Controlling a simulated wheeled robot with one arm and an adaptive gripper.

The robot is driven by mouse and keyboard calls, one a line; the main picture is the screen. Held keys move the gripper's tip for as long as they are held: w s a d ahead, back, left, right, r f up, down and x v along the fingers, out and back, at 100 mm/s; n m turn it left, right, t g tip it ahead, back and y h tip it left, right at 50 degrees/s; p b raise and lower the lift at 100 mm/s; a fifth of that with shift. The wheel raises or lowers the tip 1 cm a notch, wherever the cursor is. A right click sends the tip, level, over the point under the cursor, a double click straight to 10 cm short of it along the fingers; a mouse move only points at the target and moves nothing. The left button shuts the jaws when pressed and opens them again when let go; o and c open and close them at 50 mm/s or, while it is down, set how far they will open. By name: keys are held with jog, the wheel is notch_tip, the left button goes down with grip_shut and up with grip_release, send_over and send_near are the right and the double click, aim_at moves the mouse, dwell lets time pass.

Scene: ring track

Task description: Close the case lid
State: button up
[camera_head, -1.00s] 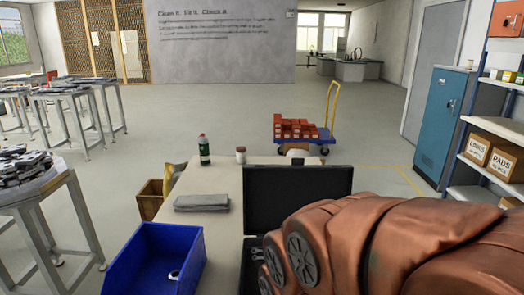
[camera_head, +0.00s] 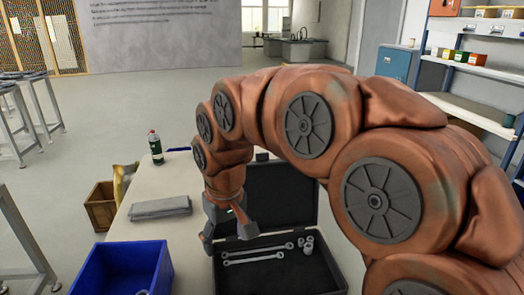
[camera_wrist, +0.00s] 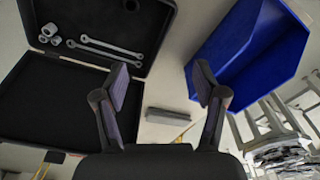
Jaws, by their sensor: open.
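The black case stands open on the table, its lid (camera_head: 285,192) raised upright at the back. Its base (camera_head: 290,278) holds two wrenches (camera_head: 258,252) and several sockets (camera_head: 306,245). My gripper (camera_head: 228,236) is open and empty at the left side of the case, fingers pointing down; I cannot tell whether it touches the case. My arm covers part of the lid. In the wrist view, my gripper (camera_wrist: 160,82) has its fingers apart with nothing between them. The base (camera_wrist: 100,18) shows at the upper left there, with the lid (camera_wrist: 50,108) below it.
A blue bin (camera_head: 118,268) stands left of the case and a grey folded cloth (camera_head: 160,207) lies behind the bin. A green bottle (camera_head: 155,147) stands at the table's far edge. A wooden crate (camera_head: 101,207) is left of the table. Shelves (camera_head: 475,105) stand at the right.

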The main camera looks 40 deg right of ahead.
jog(key=w+d+r+t, duration=0.1)
jog(key=w+d+r, duration=0.35)
jog(key=w, duration=0.35)
jog(key=m+t+h+p, duration=0.2)
jog(key=m+p, duration=0.1)
jog(key=m, duration=0.2)
send_near(262, 154)
jog(key=f, duration=0.2)
jog(key=x, duration=0.2)
jog(key=p+x, duration=0.1)
jog(key=x, duration=0.2)
jog(key=p+x, duration=0.1)
jog(key=x, duration=0.1)
jog(key=shift+w+d+f, duration=0.15)
jog(key=shift+w+d, duration=0.15)
jog(key=shift+w, duration=0.1)
jog(key=shift+c, duration=0.3)
grip_shut()
